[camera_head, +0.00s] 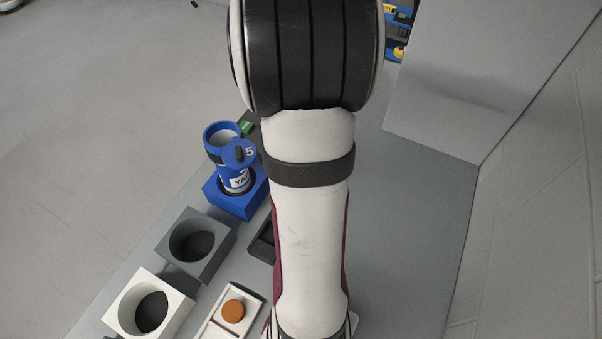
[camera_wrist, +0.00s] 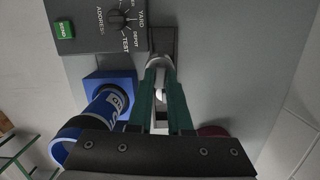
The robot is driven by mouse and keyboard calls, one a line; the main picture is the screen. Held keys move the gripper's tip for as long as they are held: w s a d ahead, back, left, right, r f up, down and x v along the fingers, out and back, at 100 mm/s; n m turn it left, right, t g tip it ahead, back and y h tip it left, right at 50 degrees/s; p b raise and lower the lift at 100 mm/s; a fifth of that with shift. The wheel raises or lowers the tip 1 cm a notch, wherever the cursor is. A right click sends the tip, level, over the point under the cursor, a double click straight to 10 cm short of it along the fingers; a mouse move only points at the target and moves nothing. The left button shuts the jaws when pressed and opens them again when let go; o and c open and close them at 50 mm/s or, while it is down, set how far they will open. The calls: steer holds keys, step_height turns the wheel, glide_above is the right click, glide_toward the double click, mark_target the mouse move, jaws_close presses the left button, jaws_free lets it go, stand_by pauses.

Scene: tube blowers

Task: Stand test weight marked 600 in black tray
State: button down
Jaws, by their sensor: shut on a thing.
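My gripper (camera_wrist: 160,70) has two green fingers pointing away from the wrist camera. They are shut on a pale grey piece (camera_wrist: 159,61), which looks like the test weight; no 600 mark can be read. It shows just at the fingertips, in front of a dark rectangular tray (camera_wrist: 163,37), which seems to be the black tray. I cannot tell whether the piece touches it. In the head view my arm hides the gripper and the piece, and only part of the black tray (camera_head: 262,243) shows beside the arm.
A blue tube carrier stands in a blue socket (camera_head: 236,200). A grey socket (camera_head: 195,246) and a white socket (camera_head: 150,305) are empty. A white tray (camera_head: 215,328) holds a brown disc (camera_head: 233,311). A dial panel (camera_wrist: 110,22) with a green button (camera_wrist: 65,29) lies left of the dark tray.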

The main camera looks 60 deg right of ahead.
steer(key=shift+n, duration=0.6)
steer(key=f, duration=0.6)
steer(key=s+f, duration=0.1)
steer(key=f, duration=0.3)
steer(key=shift+s+d, duration=0.1)
steer(key=shift+d, duration=0.15)
steer(key=c, duration=0.8)
jaws_free()
steer(key=shift+f, duration=0.15)
steer(key=shift+c, duration=0.2)
steer(key=r, duration=0.4)
steer(key=a+r, duration=0.1)
steer(key=r, duration=0.3)
steer(key=a+r, duration=0.1)
steer(key=r, duration=0.3)
steer(key=shift+r, duration=0.1)
